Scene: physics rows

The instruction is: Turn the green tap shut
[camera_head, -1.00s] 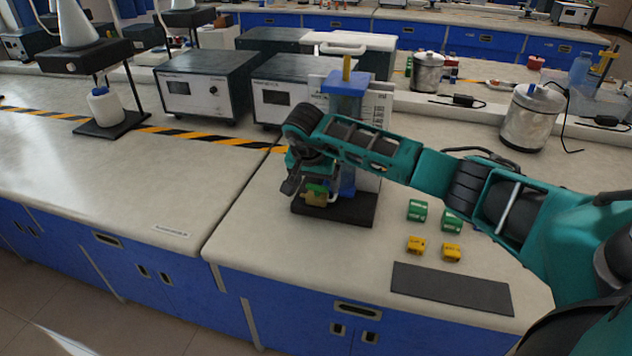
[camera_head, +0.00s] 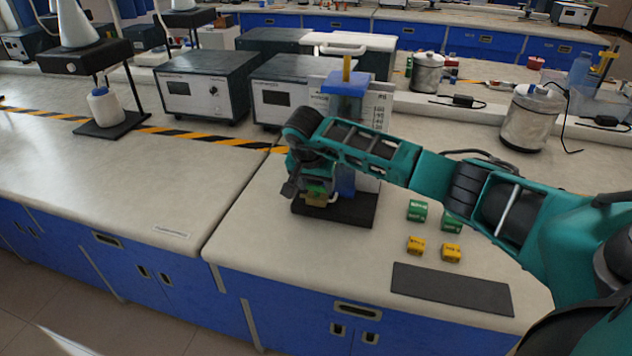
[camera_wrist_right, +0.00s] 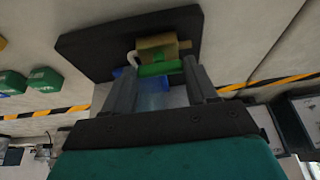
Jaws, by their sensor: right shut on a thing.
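The green tap (camera_wrist_right: 160,68) shows in the right wrist view as a green bar beside a yellowish brass body (camera_wrist_right: 158,48). In the head view the green tap (camera_head: 316,188) is small and partly covered by my right gripper (camera_head: 305,190). In the right wrist view my right gripper (camera_wrist_right: 160,78) has one finger at each end of the green bar, shut on it. The tap sits low on a blue stand (camera_head: 347,105) with a black base (camera_head: 345,211). My left gripper is not in view.
Green blocks (camera_head: 417,210) and yellow blocks (camera_head: 415,245) lie right of the stand, near a dark mat (camera_head: 452,289). Boxed instruments (camera_head: 205,85) stand behind. A white scale card (camera_head: 378,115) stands behind the blue stand.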

